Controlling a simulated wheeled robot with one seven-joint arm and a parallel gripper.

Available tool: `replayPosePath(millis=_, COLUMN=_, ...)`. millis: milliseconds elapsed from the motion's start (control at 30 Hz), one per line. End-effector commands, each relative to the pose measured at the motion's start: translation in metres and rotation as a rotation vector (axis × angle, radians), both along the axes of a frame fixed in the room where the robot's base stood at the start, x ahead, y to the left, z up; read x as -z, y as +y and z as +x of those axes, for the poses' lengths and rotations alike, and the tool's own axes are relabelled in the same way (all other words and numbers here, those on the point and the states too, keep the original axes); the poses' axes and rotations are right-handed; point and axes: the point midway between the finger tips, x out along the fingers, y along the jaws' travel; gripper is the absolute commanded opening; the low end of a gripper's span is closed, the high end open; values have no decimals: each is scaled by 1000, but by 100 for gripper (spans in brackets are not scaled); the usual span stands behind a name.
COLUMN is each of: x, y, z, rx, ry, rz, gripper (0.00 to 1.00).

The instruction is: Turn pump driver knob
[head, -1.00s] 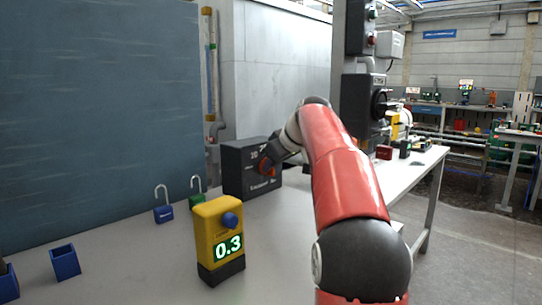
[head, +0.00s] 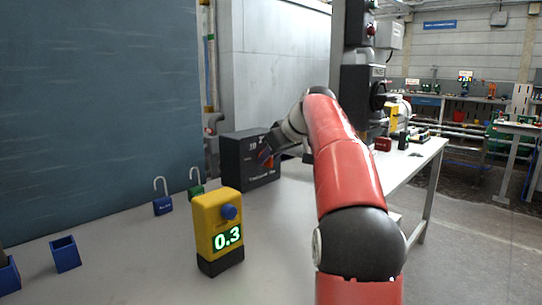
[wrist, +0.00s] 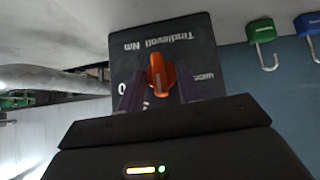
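A black box (head: 236,170) with pale lettering stands on the table against the back wall, and it also shows in the wrist view (wrist: 207,55). On its front is an orange-red knob (wrist: 161,76); in the head view the knob (head: 263,155) is partly hidden by my gripper (head: 268,149). In the wrist view the two dark fingers of my gripper (wrist: 159,90) are apart, one on each side of the knob, with gaps showing. A yellow device (head: 206,225) with a blue knob (head: 229,212) stands in front, and its display reads 0.3.
A blue padlock (head: 162,205) and a green padlock (head: 196,190) stand left of the black box. An open blue holder (head: 65,254) sits at the left. The grey table (head: 140,270) is clear around the yellow device. A dark post with boxes (head: 361,90) rises behind my arm.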

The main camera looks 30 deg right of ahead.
Motion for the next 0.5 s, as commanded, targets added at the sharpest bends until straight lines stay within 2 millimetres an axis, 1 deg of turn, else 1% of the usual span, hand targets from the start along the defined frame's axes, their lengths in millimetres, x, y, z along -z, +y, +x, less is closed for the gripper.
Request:
replayPosePath(millis=267, x=-2, y=-1, z=-2, rx=1, ry=0, rz=-1, gripper=35)
replayPosePath(millis=367, x=-10, y=-4, z=-9, rx=2, ry=-2, rz=-2, gripper=35)
replayPosePath(millis=500, x=-28, y=-9, z=-26, rx=2, ry=-2, rz=-2, gripper=35)
